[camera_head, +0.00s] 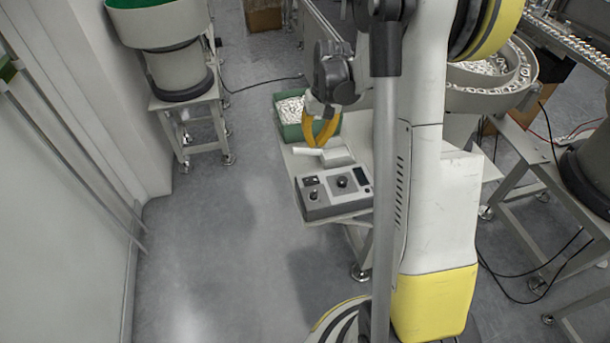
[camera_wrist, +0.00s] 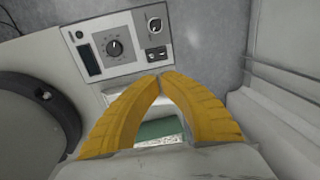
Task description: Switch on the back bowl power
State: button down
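A grey control box (camera_head: 335,209) stands on the end of a small table. Its top panel has a dark display (camera_head: 361,175), a large round dial (camera_head: 342,182), a small black switch (camera_head: 310,181) and a smaller knob (camera_head: 314,195). In the wrist view the panel shows the display (camera_wrist: 88,59), the dial (camera_wrist: 115,48), the black rocker switch (camera_wrist: 156,54) and the knob (camera_wrist: 155,24). I cannot read the switch's position. My gripper (camera_head: 319,145) has yellow fingers with tips together and nothing between them. In the wrist view its fingertips (camera_wrist: 163,75) appear just below the switch, apparently above the panel's edge.
A green bin (camera_head: 290,130) of white parts sits behind the box. A green-lined bowl feeder (camera_head: 155,25) stands at the back left. Another bowl (camera_head: 490,98) with white parts is at the right. Bare floor (camera_head: 215,240) lies left of the table.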

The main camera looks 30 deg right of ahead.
aim_at(308, 178)
jog(key=shift+f, duration=0.1)
jog(key=f+b, duration=0.2)
jog(key=f, duration=0.2)
jog(key=a+f+b, duration=0.1)
jog(key=f+b, duration=0.1)
jog(key=f, duration=0.3)
jog(key=f+b, duration=0.2)
jog(key=f, duration=0.2)
jog(key=shift+w+a+f, duration=0.25)
jog(key=shift+a+f, duration=0.15)
jog(key=shift+w, duration=0.1)
